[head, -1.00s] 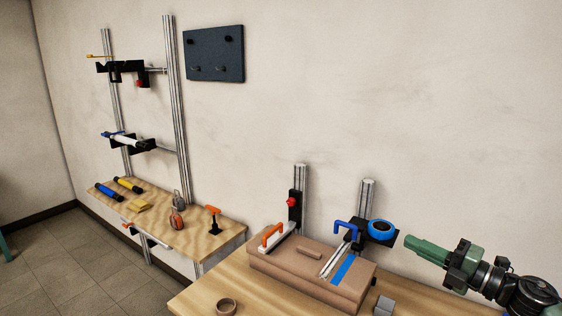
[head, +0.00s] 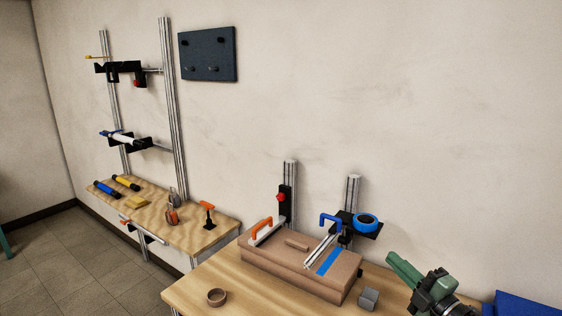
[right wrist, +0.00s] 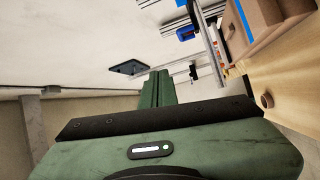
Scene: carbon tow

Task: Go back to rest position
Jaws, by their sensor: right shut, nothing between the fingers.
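My right gripper (head: 396,264) is green and shows at the lower right in the head view, over the right end of the near table. Its fingers are together with nothing between them. In the right wrist view the green fingers (right wrist: 156,88) are side by side, and the near table and box lie at the right. My left gripper is not in the head view.
A brown box (head: 290,272) with orange and blue handles and blue tape lies on the wooden near table (head: 190,290). A blue tape roll (head: 366,222) sits on a black bracket behind it. A brown ring (head: 216,297) and grey block (head: 369,299) lie on the table.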

